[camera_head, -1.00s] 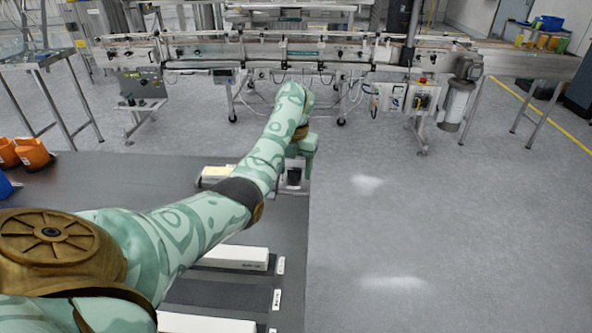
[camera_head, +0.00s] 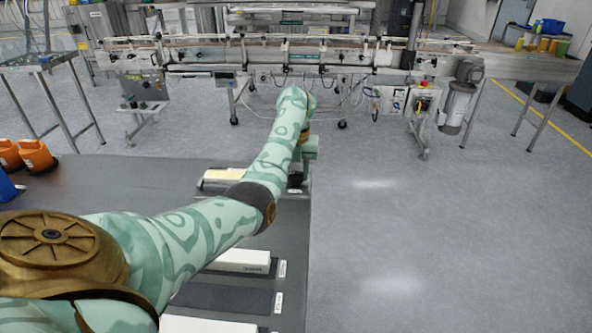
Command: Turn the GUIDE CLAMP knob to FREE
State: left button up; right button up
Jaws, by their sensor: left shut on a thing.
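My left arm reaches in from the left and bends down over the grey mat. My left gripper (camera_head: 295,182) is small and dark at its end, near the mat's right edge, mostly hidden by my own wrist. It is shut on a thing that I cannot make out. The conveyor machine (camera_head: 270,53) stands across the back, with several small dark knobs along its rails. No GUIDE CLAMP lettering or FREE mark can be read, so I cannot tell which knob it is. My right gripper is not in view.
The dark grey mat (camera_head: 110,172) holds a white block (camera_head: 240,261) and a pale block (camera_head: 222,176), with labels by its right edge. Orange containers (camera_head: 36,155) stand at the left. A steel table (camera_head: 40,60) is behind them. The floor (camera_head: 420,220) at right is clear.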

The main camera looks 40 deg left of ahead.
pick_arm(q)
jog(key=n, duration=0.3)
jog(key=shift+n, duration=0.4)
jog(key=n+b, duration=0.1)
jog(key=n, duration=0.2)
jog(key=shift+f+n, duration=0.1)
jog(key=shift+n, duration=0.2)
jog(key=n+b, duration=0.1)
jog(key=n, duration=0.3)
jog(key=shift+s+b, duration=0.1)
jog(key=shift+b, duration=0.2)
jog(key=shift+n+b, duration=0.75)
jog(key=shift+n, duration=1.25)
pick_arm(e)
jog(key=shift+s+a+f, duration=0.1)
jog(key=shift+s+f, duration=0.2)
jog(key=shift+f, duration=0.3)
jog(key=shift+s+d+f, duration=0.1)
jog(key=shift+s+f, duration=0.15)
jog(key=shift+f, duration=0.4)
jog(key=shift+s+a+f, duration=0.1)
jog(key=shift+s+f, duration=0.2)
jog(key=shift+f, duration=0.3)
pick_arm(q)
jog(key=o, duration=1)
